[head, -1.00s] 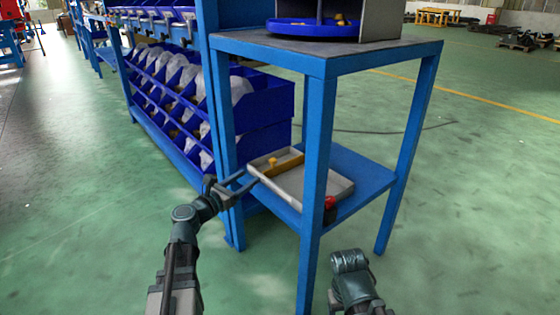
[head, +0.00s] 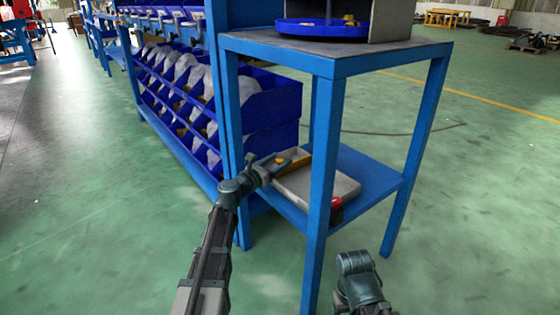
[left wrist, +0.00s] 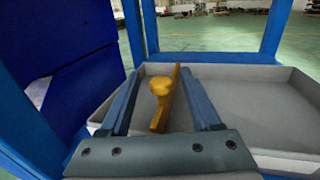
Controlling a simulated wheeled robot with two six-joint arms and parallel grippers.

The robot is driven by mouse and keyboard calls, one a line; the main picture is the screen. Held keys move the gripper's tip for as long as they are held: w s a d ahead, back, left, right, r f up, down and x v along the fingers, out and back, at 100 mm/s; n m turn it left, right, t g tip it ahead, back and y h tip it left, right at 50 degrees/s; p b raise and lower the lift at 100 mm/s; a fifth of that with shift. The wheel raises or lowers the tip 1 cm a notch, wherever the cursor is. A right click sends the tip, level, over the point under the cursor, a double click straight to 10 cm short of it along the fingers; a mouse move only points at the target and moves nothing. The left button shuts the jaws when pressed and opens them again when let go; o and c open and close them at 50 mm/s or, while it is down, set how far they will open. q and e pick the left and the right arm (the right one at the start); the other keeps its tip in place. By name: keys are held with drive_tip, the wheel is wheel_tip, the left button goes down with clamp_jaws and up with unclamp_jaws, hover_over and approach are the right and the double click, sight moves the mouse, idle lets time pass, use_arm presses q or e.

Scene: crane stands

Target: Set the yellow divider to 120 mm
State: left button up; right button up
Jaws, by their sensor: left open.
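The yellow divider (left wrist: 168,103) stands across a shallow grey tray (left wrist: 255,115), with a round yellow knob (left wrist: 160,86) on its side. In the head view the divider (head: 299,160) and the tray (head: 341,188) are on the lower shelf, partly hidden by my left gripper (head: 279,160). In the left wrist view my left gripper (left wrist: 158,90) is open, with one finger on each side of the knob. I cannot tell whether the fingers touch it. My right arm shows at the bottom of the head view, but its fingers are not visible. No millimetre scale is readable.
The blue stand's legs (head: 321,150) frame the lower shelf (head: 372,173). A small red and black item (head: 336,208) is by the front leg. A rack of blue bins (head: 270,105) stands close on the left. A blue round tray (head: 318,28) is on the stand's top.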

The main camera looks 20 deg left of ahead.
use_arm(q)
drive_tip(key=shift+w+d, duration=0.25)
drive_tip(key=shift+w, duration=0.2)
clamp_jaws()
idle(1.2)
